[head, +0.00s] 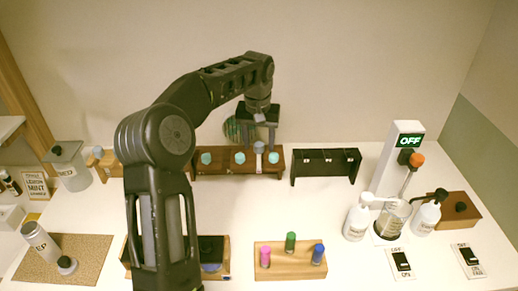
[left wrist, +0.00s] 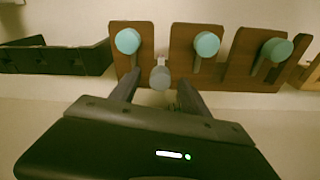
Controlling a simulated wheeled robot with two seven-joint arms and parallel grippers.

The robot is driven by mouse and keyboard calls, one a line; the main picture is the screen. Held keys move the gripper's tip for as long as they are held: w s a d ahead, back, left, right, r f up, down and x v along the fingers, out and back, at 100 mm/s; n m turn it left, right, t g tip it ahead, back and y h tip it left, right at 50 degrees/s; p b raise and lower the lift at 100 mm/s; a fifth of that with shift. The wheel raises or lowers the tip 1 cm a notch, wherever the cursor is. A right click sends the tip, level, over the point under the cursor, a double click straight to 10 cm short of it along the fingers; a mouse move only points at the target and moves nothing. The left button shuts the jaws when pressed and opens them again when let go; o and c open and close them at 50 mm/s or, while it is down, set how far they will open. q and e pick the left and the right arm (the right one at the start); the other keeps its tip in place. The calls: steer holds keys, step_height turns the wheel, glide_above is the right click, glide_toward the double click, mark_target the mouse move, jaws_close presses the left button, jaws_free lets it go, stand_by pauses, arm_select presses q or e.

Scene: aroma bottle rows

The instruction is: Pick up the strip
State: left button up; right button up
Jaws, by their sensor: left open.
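My left gripper (head: 258,146) reaches over the brown rack (head: 220,172) at the back of the table, fingers pointing down and open. In the left wrist view the gripper (left wrist: 158,88) has its fingers on either side of a grey-topped piece (left wrist: 160,77), apparently not closed on it. This grey piece (head: 259,148) stands taller than the teal-capped bottles (head: 240,158) beside it. No piece is clearly recognisable as a strip; the grey one may be it. My right gripper is not in view.
An empty-looking black rack (head: 326,164) stands right of the brown one. A wooden block (head: 290,262) holds pink, green and blue vials in front. Pump bottles (head: 357,217) and a beaker (head: 392,220) stand at right. The table's middle is clear.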

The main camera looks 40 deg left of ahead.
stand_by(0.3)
arm_select(q)
steer(key=c, duration=1.1)
steer(key=shift+c, duration=0.2)
